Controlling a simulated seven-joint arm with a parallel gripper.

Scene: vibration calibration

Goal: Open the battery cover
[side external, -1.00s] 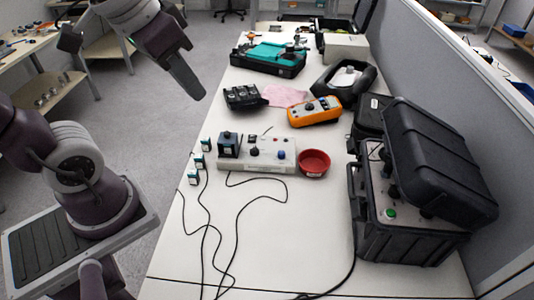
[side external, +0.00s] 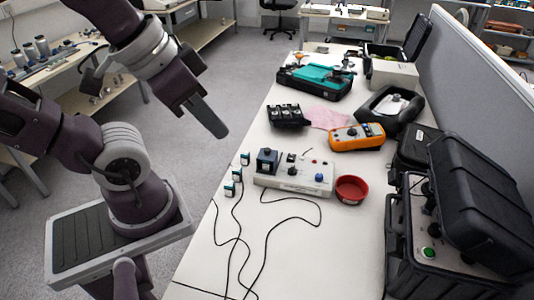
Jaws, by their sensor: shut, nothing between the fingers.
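My gripper (side external: 212,124) points down and right, beside the table's left edge, above floor level and clear of everything. Its fingers look pressed together with nothing between them. I cannot make out a battery cover for certain. A grey-white control box (side external: 295,178) with knobs and a dark block on its left end lies mid-table. An orange multimeter (side external: 357,137) lies behind it to the right. A black case (side external: 455,235) stands open at the right front, its lid tilted back and a panel with a green button inside.
A red bowl (side external: 351,190) sits right of the control box. Small cube-like sensors (side external: 237,175) and loose black cables (side external: 262,235) lie at the left edge. A teal-and-black case (side external: 318,78) and pink cloth (side external: 327,118) are farther back. The front middle of the table (side external: 335,250) is mostly bare.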

